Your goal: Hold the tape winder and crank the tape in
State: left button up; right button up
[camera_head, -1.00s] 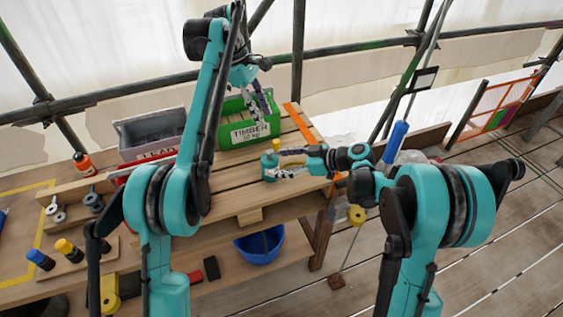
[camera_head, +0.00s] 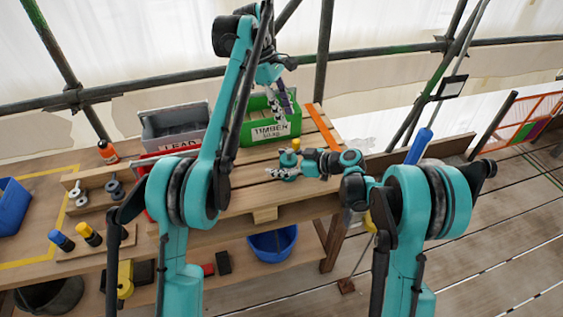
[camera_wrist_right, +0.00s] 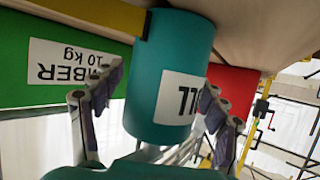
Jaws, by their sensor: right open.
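A teal cylinder with a white label, apparently the tape winder (camera_head: 288,158), stands on the workbench in front of the green TIMBER crate, with a yellow part at its far side. In the right wrist view, which is upside down, the cylinder (camera_wrist_right: 170,70) fills the middle, and a yellow bar (camera_wrist_right: 85,12) runs from its table end. My right gripper (camera_head: 283,174) is at the cylinder, open, with one finger on each side; contact is unclear. My left gripper (camera_head: 284,104) hangs above the green crate, away from the winder; its jaw gap is too small to judge.
The green TIMBER crate (camera_head: 262,132) and grey-and-red LEAD crate (camera_head: 170,130) stand behind. An orange strip (camera_head: 322,125) lies right of the green crate. Bottles and fittings are at the bench's left. A blue bowl (camera_head: 272,243) sits below. Scaffold poles cross behind.

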jog(key=c, duration=1.5)
jog(key=shift+c, duration=0.3)
